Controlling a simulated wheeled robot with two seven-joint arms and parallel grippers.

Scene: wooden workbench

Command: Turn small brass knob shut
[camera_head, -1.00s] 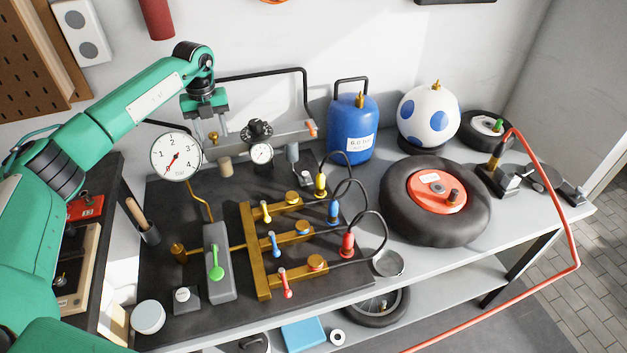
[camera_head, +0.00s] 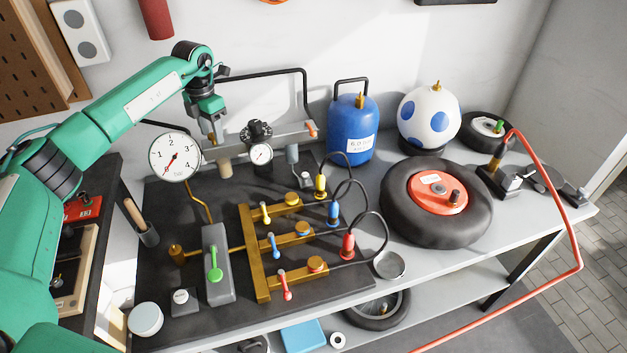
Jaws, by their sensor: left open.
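The small brass knob (camera_head: 212,139) sits on the grey rail at the back of the bench, just right of the large round pressure gauge (camera_head: 175,157). My left gripper (camera_head: 207,128) points down directly over the knob, with its open fingers around or just in front of it; I cannot tell whether they touch it. The gripper is seen nearly edge-on and hides part of the knob. The gauge needle points to the lower left. My right gripper is not in view.
A black regulator with a small gauge (camera_head: 260,153) stands close to the right on the rail. A brass manifold (camera_head: 255,268) with coloured levers lies in front. A blue tank (camera_head: 351,130), a spotted ball (camera_head: 429,115) and a tyre (camera_head: 400,225) stand to the right.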

